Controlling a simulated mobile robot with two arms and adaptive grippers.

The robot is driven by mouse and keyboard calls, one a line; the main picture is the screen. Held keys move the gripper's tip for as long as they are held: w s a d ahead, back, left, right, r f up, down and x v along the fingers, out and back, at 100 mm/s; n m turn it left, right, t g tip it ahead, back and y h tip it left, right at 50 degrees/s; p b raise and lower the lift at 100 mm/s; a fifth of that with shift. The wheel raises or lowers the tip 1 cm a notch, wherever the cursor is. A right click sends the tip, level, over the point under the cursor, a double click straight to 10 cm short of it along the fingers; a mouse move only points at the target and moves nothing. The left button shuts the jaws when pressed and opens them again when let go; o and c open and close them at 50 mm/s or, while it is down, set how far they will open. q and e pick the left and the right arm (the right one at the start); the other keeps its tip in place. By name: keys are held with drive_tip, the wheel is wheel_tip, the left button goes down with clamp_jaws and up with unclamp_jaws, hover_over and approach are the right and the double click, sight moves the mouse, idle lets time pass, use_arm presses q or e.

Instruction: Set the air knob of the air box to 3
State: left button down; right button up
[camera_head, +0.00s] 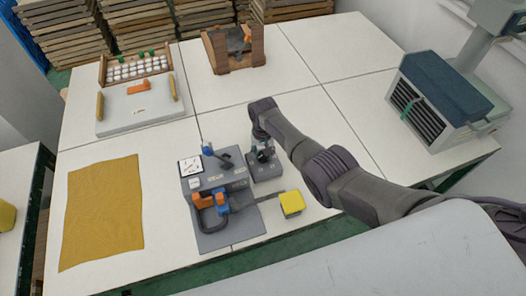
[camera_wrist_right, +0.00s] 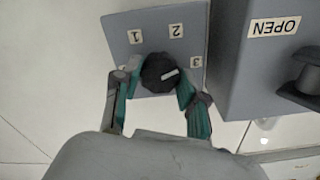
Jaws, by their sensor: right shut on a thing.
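The air box (camera_head: 267,171) is a small grey box beside the larger grey unit in the head view. Its top panel (camera_wrist_right: 122,28) carries the labels 1, 2 and 3 in the right wrist view. The dark round air knob (camera_wrist_right: 155,70) has a white mark on its right side, pointing roughly towards the 3 label (camera_wrist_right: 195,62). My right gripper (camera_wrist_right: 157,88) is shut on the knob, with one teal finger on each side. In the head view my right gripper (camera_head: 262,150) is over the air box and hides the knob. My left gripper is not in view.
The larger grey unit (camera_head: 215,182) with an OPEN label (camera_wrist_right: 274,27) and a dark knob (camera_wrist_right: 305,75) stands close beside the air box. A yellow block (camera_head: 292,203) is nearby. An ochre cloth (camera_head: 102,212) lies left. White table (camera_head: 335,75) is clear behind.

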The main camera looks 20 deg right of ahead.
sight(263, 154)
drive_tip(key=shift+w+r+m, duration=0.1)
drive_tip(key=shift+m, duration=1.9)
drive_tip(key=o, duration=1.1)
drive_tip(key=shift+o, duration=0.2)
wheel_tip(263, 154, up, 12)
